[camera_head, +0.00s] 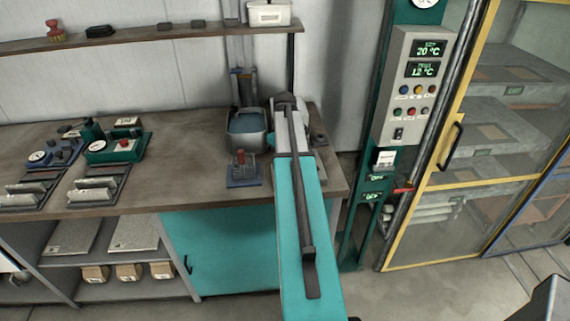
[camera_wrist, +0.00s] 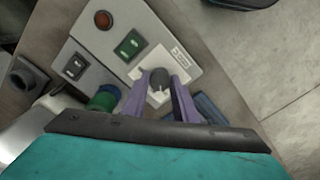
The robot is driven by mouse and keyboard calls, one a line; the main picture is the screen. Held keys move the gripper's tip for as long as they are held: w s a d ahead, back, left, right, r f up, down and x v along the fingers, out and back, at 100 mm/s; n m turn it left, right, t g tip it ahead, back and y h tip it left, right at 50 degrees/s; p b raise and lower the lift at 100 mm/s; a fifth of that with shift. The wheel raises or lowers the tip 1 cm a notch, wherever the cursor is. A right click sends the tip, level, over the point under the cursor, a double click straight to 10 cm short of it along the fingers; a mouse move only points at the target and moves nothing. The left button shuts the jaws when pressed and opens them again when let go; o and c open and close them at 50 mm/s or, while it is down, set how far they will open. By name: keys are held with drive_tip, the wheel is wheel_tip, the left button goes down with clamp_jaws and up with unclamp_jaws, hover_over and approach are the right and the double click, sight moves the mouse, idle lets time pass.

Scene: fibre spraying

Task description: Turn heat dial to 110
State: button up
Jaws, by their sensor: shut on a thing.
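In the wrist view, a small dark grey dial (camera_wrist: 158,77) stands on a pale plate of a grey control box (camera_wrist: 112,42). A small printed label (camera_wrist: 180,54) lies beside the dial; I cannot read it or the dial's setting. My gripper (camera_wrist: 159,83) has two purple fingers, one on either side of the dial, and is shut on it. In the head view my teal arm reaches over the bench, and the dial and gripper cannot be made out there.
The box also has a red button (camera_wrist: 103,19), a green switch (camera_wrist: 129,45) and a black switch (camera_wrist: 75,66). A water-filled tank (camera_head: 247,130) and a small blue-based stand (camera_head: 243,170) are left of my arm on the bench (camera_head: 190,150). A control panel (camera_head: 412,90) stands right.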

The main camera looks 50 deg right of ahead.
drive_tip(key=m, duration=0.6)
drive_tip(key=shift+m+b, duration=0.3)
drive_tip(key=shift+m, duration=0.1)
drive_tip(key=m, duration=0.3)
drive_tip(key=shift+m, duration=2)
drive_tip(key=o, duration=1.1)
drive_tip(key=shift+c, duration=0.2)
drive_tip(key=shift+r, duration=0.15)
wheel_tip(320, 180, up, 14)
drive_tip(key=p, duration=0.8)
drive_tip(key=shift+f, duration=0.25)
